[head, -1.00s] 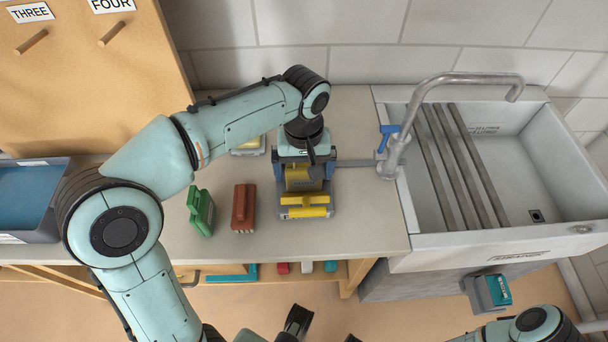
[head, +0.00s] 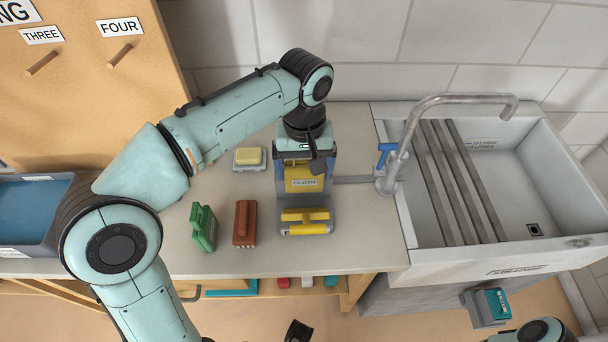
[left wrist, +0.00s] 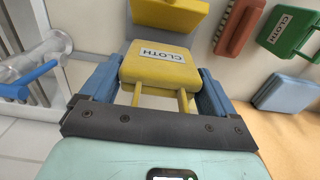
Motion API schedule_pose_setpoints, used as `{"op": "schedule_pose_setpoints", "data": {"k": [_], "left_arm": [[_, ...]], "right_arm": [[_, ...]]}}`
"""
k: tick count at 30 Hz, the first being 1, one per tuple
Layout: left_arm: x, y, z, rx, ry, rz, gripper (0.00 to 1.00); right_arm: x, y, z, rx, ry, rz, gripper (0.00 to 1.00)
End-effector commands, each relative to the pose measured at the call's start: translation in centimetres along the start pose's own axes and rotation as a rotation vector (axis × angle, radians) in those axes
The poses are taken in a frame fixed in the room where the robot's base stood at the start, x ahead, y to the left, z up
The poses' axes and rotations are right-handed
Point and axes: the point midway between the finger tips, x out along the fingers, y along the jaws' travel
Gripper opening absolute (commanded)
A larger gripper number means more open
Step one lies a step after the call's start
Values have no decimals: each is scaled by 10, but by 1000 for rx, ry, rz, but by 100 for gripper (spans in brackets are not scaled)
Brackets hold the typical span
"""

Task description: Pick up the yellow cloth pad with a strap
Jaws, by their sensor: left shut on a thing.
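The yellow cloth pad (head: 304,186) has a white CLOTH label and shows in the head view below my left wrist. In the left wrist view the pad (left wrist: 160,66) lies straight ahead, its two pale strap ends running back between the blue fingers. My left gripper (left wrist: 155,88) is shut on the pad, with one finger along each side. In the head view the left gripper (head: 304,168) is partly hidden by its own wrist. I cannot tell how far the pad is above the counter. My right gripper is not in view.
A yellow handled block (head: 305,228) sits on a grey tray in front of the pad. A sink (head: 535,205) and a faucet (head: 395,165) are at right.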

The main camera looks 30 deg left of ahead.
Motion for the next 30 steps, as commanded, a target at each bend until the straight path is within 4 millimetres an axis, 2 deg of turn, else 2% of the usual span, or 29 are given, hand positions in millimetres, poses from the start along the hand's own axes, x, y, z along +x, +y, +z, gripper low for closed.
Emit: {"op": "schedule_pose_setpoints", "data": {"k": [1,9,15,21,30], "left_arm": [[-15,1,-1,0,4,4,59],[-80,1,-1,1,4,3,59],[-117,1,0,2,2,1,59],[-132,0,0,1,1,0,59],[-133,0,0,1,0,-1,59]], "right_arm": [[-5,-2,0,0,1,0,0],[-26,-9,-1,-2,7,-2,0],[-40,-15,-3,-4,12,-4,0],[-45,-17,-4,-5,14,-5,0],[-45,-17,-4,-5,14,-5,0]]}}
